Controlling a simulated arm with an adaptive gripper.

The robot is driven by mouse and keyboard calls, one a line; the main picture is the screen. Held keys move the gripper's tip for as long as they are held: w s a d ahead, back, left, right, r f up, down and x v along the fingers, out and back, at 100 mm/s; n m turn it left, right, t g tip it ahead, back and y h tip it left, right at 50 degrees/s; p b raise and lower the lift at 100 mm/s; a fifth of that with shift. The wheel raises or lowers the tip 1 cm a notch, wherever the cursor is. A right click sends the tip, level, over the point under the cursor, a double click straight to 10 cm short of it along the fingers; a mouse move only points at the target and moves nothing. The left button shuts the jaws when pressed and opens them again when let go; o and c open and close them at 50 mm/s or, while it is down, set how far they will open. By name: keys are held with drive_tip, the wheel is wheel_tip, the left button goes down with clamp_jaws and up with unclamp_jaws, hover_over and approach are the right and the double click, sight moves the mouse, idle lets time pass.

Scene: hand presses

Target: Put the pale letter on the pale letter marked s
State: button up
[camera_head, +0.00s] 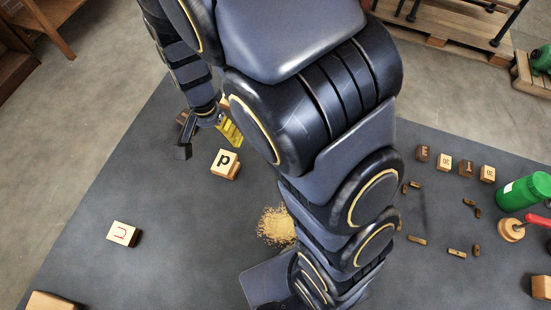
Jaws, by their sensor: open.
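A pale letter block (225,160) with a dark letter, like a "d" or "p" as seen here, lies left of my arm and seems to rest on another pale block. Another pale block (123,233) with a red letter, like a "u" or "n", lies alone further left. I cannot make out an "s" on any block. My gripper (205,138) is open, above and left of the dark-lettered block, apart from it. A dark block (182,117) is partly hidden behind the gripper. A yellow piece (230,129) shows beside it, partly covered.
Letter blocks (444,162) stand in a row at right, with small type pieces (457,253) below. Granules (277,226) lie near my arm. The grey mat (170,275) is clear at lower left.

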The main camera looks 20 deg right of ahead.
drive_tip(key=s+d+r+n, duration=0.3)
drive_tip(key=s+r, duration=0.4)
drive_tip(key=s, duration=0.3)
drive_tip(key=s+d+r+n+g, duration=0.1)
drive_tip(key=s+d+r+n, duration=0.2)
drive_tip(key=s+r+n, duration=0.2)
drive_tip(key=s+r, duration=0.3)
drive_tip(key=s, duration=0.2)
drive_tip(key=shift+d+n+g, duration=0.3)
drive_tip(key=shift+d+n, duration=0.1)
